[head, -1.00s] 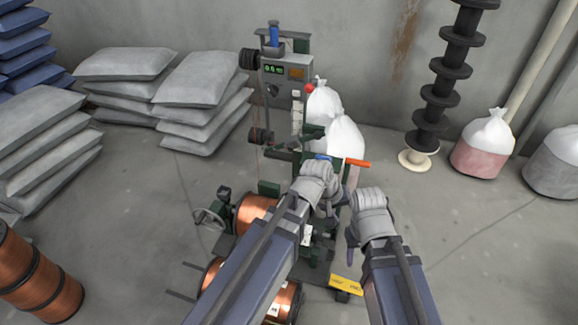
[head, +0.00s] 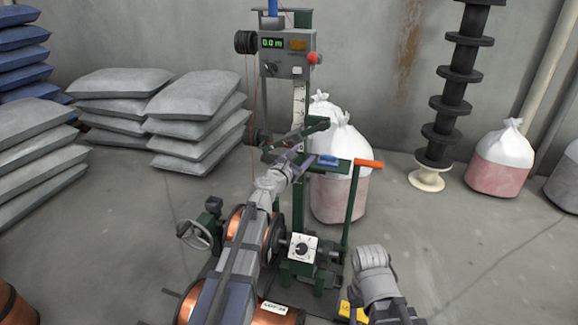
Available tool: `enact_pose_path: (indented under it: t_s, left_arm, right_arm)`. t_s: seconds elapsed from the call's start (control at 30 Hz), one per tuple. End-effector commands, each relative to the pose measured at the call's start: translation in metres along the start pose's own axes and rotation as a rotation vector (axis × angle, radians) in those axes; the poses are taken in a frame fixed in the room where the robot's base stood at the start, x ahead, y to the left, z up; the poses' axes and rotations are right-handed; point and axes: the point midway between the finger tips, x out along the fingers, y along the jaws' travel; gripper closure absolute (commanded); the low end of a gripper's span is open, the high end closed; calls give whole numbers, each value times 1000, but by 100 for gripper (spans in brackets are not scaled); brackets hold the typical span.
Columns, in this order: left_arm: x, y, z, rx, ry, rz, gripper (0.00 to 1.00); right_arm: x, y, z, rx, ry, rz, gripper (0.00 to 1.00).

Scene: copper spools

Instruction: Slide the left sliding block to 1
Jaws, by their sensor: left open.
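The green winding machine stands in the centre, with a white scale strip (head: 298,103) on its column. A dark green and black slider part (head: 308,132) crosses the column below the strip. I cannot tell for sure which part is the left sliding block. My left gripper (head: 291,157) is open and empty in front of the column, just below this slider part; whether they touch is unclear. A blue block (head: 328,160) sits on the green bar to its right. My right wrist is low on the right, clear of the machine; its fingers cannot be made out.
A control box (head: 288,55) tops the column. An orange-handled lever (head: 368,163) stands right of it. A white dial (head: 302,248), a handwheel (head: 195,233) and copper spools (head: 283,318) are low in front.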

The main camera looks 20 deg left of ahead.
Motion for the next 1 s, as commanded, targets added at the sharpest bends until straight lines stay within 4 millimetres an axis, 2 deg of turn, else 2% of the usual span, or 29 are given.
enact_pose_path:
  t_s: [0.03, 0.13, 0.27, 0.4, 0.67, 0.87, 1.0]
  left_arm:
    - [4, 12, -22, -70, -4, 46, 36]
    - [4, 35, -38, -187, -15, 118, 36]
    - [3, 52, -50, -282, -24, 174, 36]
    - [2, 60, -53, -320, -29, 196, 36]
    - [8, 62, -52, -321, -29, 196, 36]
    - [30, 66, -53, -320, -29, 196, 36]
    - [52, 71, -53, -319, -29, 196, 36]
  right_arm:
    - [21, -2, -1, 0, 0, 0, 50]
    - [34, -3, -2, -1, 0, 0, 50]
    - [43, -4, -2, -1, 1, 0, 50]
    - [45, -4, -3, -1, 1, 1, 50]
    - [44, -4, -2, -1, 1, 0, 50]
    - [44, -4, -2, -1, 0, 0, 50]
    - [44, -4, -2, -1, 0, 0, 50]
